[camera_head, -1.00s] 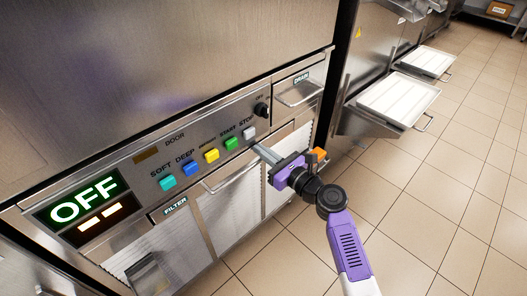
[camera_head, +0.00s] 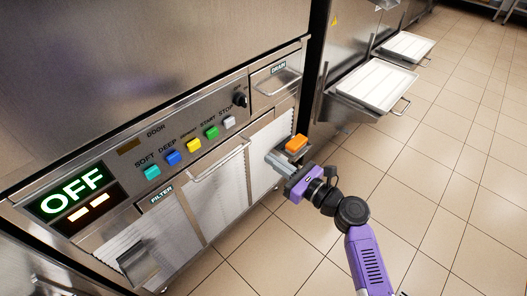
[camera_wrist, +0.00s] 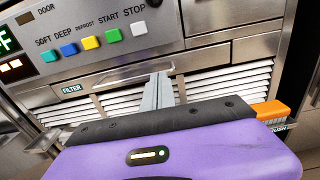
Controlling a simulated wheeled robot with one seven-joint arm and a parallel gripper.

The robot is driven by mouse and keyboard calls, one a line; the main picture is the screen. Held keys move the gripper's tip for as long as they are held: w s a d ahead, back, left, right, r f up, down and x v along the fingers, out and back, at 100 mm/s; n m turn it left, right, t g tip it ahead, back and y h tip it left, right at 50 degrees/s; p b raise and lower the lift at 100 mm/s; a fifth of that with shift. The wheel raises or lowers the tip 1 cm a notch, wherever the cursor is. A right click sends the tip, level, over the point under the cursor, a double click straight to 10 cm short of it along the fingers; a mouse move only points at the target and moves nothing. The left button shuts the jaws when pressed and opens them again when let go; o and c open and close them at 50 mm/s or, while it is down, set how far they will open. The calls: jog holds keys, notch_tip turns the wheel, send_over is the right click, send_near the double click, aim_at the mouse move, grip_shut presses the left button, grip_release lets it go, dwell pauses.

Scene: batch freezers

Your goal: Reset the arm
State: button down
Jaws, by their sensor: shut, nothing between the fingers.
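My gripper (camera_head: 278,163) is shut and empty, its grey fingers together in front of the louvred lower panel of the freezer. In the wrist view its fingers (camera_wrist: 158,92) point at the freezer front, below the white STOP button (camera_wrist: 139,30). The STOP button also shows in the head view (camera_head: 229,122), apart from the fingers. My purple arm (camera_head: 365,262) reaches in from the lower right. The display (camera_head: 71,201) reads OFF.
The panel carries several coloured buttons, a black knob (camera_head: 240,99) and a FILTER drawer label (camera_head: 162,194). White trays (camera_head: 374,85) stick out from the neighbouring machine. The tiled floor (camera_head: 450,200) at right is clear.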

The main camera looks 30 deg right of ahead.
jog(key=shift+s+d, duration=0.25)
jog(key=shift+s, duration=0.4)
